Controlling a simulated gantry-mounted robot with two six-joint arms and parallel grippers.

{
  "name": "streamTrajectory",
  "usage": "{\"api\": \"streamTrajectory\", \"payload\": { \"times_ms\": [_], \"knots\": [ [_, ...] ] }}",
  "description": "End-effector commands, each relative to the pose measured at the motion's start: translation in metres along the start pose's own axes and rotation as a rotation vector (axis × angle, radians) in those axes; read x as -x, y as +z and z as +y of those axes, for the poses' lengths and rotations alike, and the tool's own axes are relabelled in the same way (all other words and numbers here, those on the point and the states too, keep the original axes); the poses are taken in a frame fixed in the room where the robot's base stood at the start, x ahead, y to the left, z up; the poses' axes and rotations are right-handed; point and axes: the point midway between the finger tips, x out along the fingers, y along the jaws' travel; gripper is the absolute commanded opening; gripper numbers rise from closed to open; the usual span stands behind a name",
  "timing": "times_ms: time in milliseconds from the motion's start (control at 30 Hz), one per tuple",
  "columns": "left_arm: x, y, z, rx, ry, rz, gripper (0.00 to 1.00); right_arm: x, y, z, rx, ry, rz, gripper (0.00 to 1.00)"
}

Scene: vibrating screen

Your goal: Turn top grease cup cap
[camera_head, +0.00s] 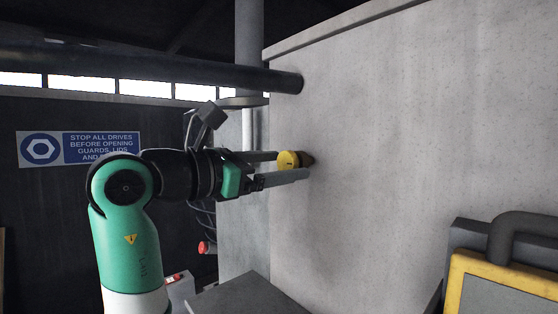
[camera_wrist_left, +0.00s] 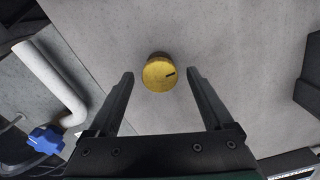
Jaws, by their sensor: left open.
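The yellow grease cup cap (camera_head: 289,160) sticks out from the grey machine wall, with a darker base behind it. In the left wrist view the round yellow cap (camera_wrist_left: 158,75) shows face on, with a short dark mark on its right side. My left gripper (camera_head: 289,165) is open, its fingers reaching toward the wall on either side of the cap. In the wrist view the left gripper (camera_wrist_left: 161,76) has a gap between each finger and the cap. My right gripper is not in view.
A large grey wall (camera_head: 400,120) fills the right side. A dark horizontal pipe (camera_head: 200,72) runs above my arm into it. A yellow-framed part with a dark handle (camera_head: 510,270) is at lower right. A blue valve knob (camera_wrist_left: 45,139) sits lower left in the wrist view.

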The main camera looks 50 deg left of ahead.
Motion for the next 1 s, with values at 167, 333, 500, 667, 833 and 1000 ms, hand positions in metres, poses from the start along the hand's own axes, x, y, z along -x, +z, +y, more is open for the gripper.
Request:
{"api": "streamTrajectory", "payload": {
  "times_ms": [167,333,500,667,833,1000],
  "knots": [
    [0.0003,-0.0002,-0.0001,0.0,0.0,0.0,0.69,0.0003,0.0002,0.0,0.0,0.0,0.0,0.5],
    [0.0004,-0.0001,-0.0001,0.0,0.0,0.0,0.38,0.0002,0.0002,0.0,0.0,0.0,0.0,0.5],
    [0.0005,0.0,-0.0001,0.0,-0.001,0.0,0.08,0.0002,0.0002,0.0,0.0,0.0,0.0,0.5],
    [0.0006,0.0001,-0.0001,-0.002,-0.001,0.0,0.0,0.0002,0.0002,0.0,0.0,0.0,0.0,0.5],
    [0.0006,0.0002,-0.0001,-0.027,-0.001,0.0,0.0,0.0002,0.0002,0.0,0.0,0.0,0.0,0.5],
    [0.0006,0.0003,0.0001,-0.095,-0.001,-0.001,0.0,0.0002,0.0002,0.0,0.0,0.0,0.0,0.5]
  ]
}}
